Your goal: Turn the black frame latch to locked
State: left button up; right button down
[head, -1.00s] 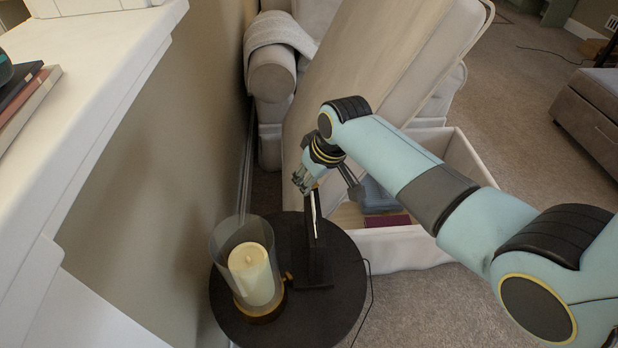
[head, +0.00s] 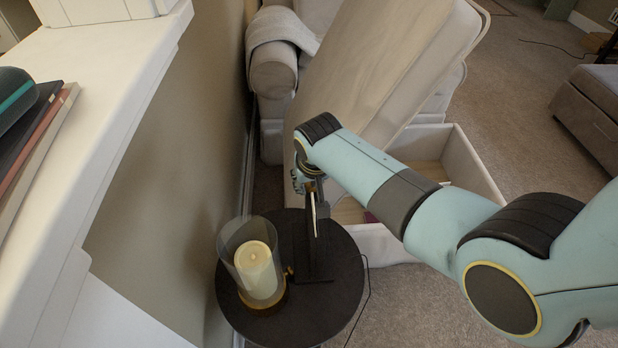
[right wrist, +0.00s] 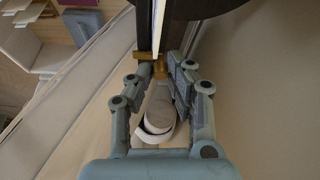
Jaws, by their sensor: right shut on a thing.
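The black frame (head: 313,245) stands upright on the round dark side table (head: 345,290) and shows nearly edge-on in the head view. My right gripper (head: 305,183) is at the frame's upper end. In the right wrist view the gripper (right wrist: 160,72) has its two fingers close on either side of a small brass latch (right wrist: 159,70) at the frame's edge, and is shut on it. The fingers partly hide the latch, and its turned position cannot be told. The head view hides the latch behind the wrist. My left gripper is not in view.
A candle in a glass holder (head: 257,268) stands close left of the frame. The wall (head: 165,170) is further left. Behind are a pale leaning cushion (head: 385,65) and a sofa arm (head: 274,75). An open pale bin (head: 470,165) stands right of the table.

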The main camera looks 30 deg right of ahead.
dwell(0.5)
jog(key=c, duration=1.2)
grip_release()
jog(key=shift+c, duration=0.2)
jog(key=shift+r, duration=0.15)
jog(key=v, duration=1.1)
jog(key=shift+s+r, duration=0.2)
jog(key=shift+r, duration=0.1)
jog(key=shift+a, duration=0.15)
